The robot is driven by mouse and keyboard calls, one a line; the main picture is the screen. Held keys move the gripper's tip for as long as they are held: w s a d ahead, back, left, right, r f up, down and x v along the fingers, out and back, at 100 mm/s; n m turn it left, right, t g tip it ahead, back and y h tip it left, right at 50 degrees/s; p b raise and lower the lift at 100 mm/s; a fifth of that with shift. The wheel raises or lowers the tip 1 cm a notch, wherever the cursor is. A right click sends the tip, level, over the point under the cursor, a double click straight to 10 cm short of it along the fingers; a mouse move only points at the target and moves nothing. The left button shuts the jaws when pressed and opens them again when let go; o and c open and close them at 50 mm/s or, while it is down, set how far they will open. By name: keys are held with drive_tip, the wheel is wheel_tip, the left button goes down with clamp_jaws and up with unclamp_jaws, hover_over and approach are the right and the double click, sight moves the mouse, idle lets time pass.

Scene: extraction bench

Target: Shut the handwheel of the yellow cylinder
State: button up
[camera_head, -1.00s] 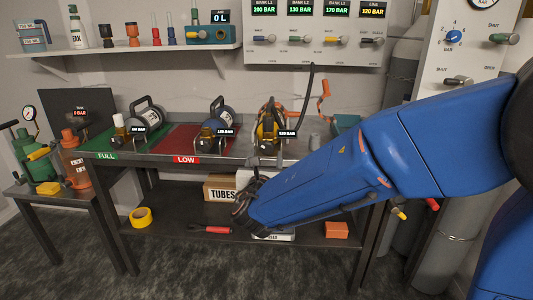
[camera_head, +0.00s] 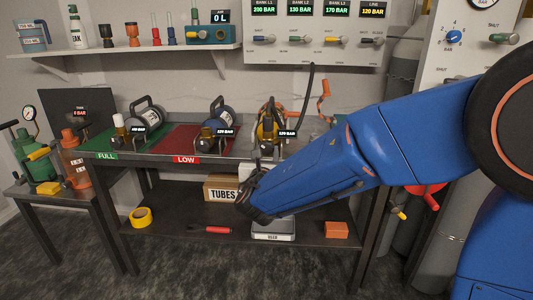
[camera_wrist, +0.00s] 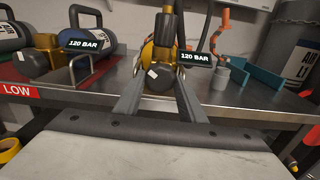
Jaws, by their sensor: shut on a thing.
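The yellow cylinder (camera_head: 266,128) lies on the bench top at the right of the row, with a black "120 BAR" label beside it. In the wrist view its yellow body (camera_wrist: 148,52) shows behind a dark round handwheel (camera_wrist: 160,80) that faces me and bears a small white mark. My gripper (camera_wrist: 160,85) reaches straight in over the bench edge, with one grey finger on each side of the handwheel, shut on it. The fingers hide the handwheel's sides. In the head view my arm comes in from the right, and the fingertips are hard to make out.
An orange crank (camera_head: 324,88) and a teal block (camera_wrist: 258,80) are to the right. The lower shelf holds a TUBES box (camera_head: 221,188) and a scale (camera_head: 273,229).

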drive_tip(key=shift+m, duration=0.4)
drive_tip(key=m, duration=0.4)
drive_tip(key=shift+m, duration=0.3)
drive_tip(key=m, duration=0.5)
drive_tip(key=shift+a, duration=0.1)
drive_tip(key=shift+m, duration=0.4)
drive_tip(key=o, duration=1)
drive_tip(key=shift+o, duration=0.2)
drive_tip(key=shift+s, duration=0.1)
drive_tip(key=s, duration=1.7)
drive_tip(key=shift+a, duration=0.3)
drive_tip(key=shift+s, duration=0.1)
